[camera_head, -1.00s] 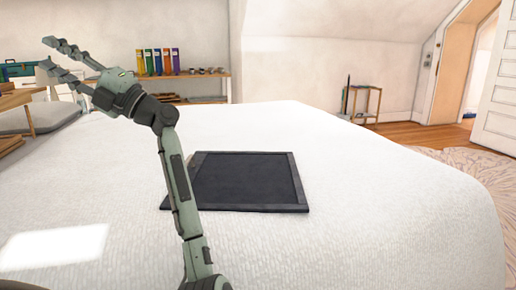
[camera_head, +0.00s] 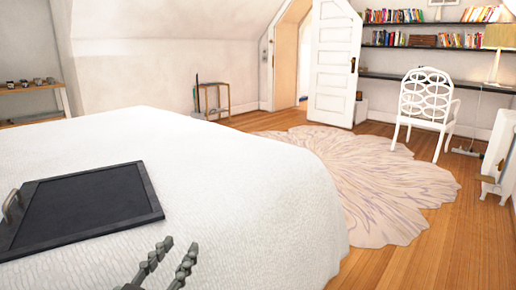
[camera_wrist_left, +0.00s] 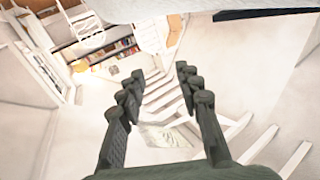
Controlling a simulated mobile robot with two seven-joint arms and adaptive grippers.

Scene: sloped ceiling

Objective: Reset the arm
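My left gripper (camera_head: 180,246) shows at the bottom of the head view, in front of the bed's near side. Its two fingers are apart with nothing between them. The left wrist view shows the same open, empty gripper (camera_wrist_left: 158,72), with a stair-like set of pale slats beyond it. Most of the left arm is out of the head view. My right gripper is in neither view.
A black tray (camera_head: 90,198) with a metal handle lies on the white bed (camera_head: 230,190), left of the gripper. Right of the bed are a pale rug (camera_head: 365,185), open wood floor, a white chair (camera_head: 428,98) and a white door (camera_head: 334,60).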

